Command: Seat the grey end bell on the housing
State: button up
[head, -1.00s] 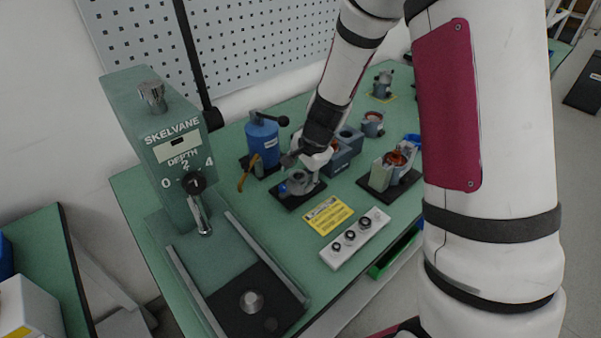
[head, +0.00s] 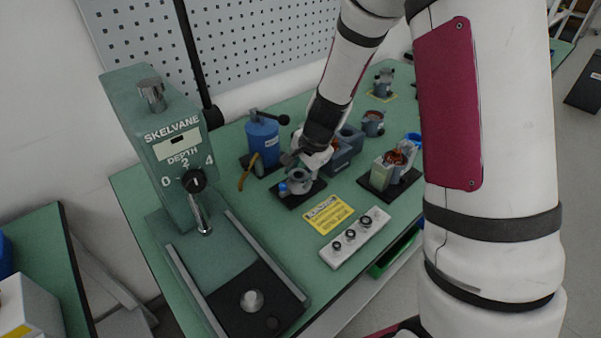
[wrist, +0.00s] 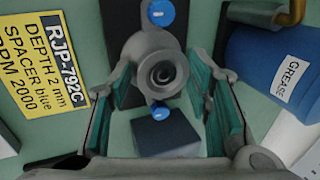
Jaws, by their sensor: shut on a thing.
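The grey end bell (wrist: 162,72), a round part with a central bore, sits between the green finger pads of my gripper (wrist: 162,95) in the wrist view. The gripper is shut on it. Round blue ends show above it (wrist: 161,12) and below it (wrist: 160,112). In the head view my gripper (head: 305,160) is over the black pad (head: 290,200), where a grey part (head: 300,182) stands with a blue piece (head: 283,188) at its left. The housing cannot be clearly told apart from the bell, and whether they touch is hidden.
A blue grease can (head: 263,138) stands close behind-left, and a dark block (head: 346,150) close right. A yellow sign (head: 328,214) and a white spacer strip (head: 355,238) lie in front. The green depth press (head: 160,150) stands left. A wound stator (head: 396,165) is at right.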

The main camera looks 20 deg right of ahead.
jog(key=shift+r+p, duration=0.7)
grip_shut()
jog(key=shift+r+p, duration=1.15)
jog(key=shift+r, duration=0.1)
